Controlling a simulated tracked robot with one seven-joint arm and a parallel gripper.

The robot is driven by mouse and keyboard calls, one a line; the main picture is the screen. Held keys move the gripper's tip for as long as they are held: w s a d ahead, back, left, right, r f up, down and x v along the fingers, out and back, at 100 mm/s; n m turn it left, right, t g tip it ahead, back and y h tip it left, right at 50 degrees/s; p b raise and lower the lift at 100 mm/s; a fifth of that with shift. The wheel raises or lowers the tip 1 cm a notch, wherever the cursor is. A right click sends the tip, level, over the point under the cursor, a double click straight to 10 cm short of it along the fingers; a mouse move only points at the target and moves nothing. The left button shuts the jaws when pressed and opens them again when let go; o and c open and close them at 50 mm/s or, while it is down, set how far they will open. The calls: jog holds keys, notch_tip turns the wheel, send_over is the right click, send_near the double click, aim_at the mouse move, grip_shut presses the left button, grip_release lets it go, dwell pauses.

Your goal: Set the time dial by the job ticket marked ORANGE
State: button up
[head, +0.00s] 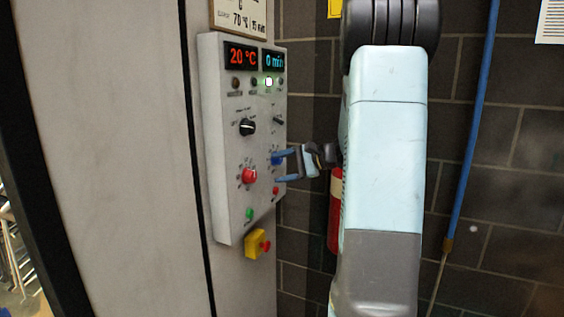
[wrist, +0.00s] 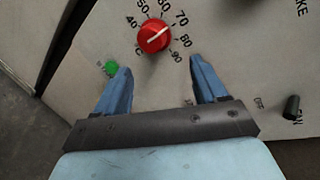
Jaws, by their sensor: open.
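The control panel (head: 222,160) has a red display (head: 240,55) reading 20 °C and a time display (head: 272,61) reading 0 min. A blue dial (head: 277,160), seemingly the time dial, sits on its right side; its pointer is unreadable. My gripper (head: 282,165) is open beside the blue dial, and contact cannot be told. In the wrist view the open fingers (wrist: 160,85) show nothing held, and no blue dial is visible. A card (head: 240,14) above the panel, cut off at the top, shows 70 °C and seemingly 15 min; no ORANGE mark is readable.
The red temperature dial (wrist: 154,36) points toward 70. Black knobs (head: 247,127), a green button (head: 249,213) and a yellow box with a red button (head: 257,243) are nearby. A red extinguisher (head: 335,210) stands behind my arm.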

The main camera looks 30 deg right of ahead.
aim_at(281, 160)
jog(key=w+d+f+m+t+h, duration=0.1)
jog(key=w+d+f+m+t, duration=0.15)
jog(key=d, duration=0.55)
jog(key=w+d+f+m+t+h, duration=0.1)
jog(key=d+m+t, duration=0.2)
jog(key=d, duration=0.4)
jog(key=shift+n, duration=0.25)
jog(key=x, duration=1.4)
jog(key=shift+w+d+r, duration=0.15)
jog(key=shift+d+r, duration=0.1)
jog(key=shift+c, duration=0.2)
jog(key=c, duration=0.9)
jog(key=shift+d, duration=0.25)
jog(key=shift+c, duration=0.6)
jog(key=shift+a, duration=0.15)
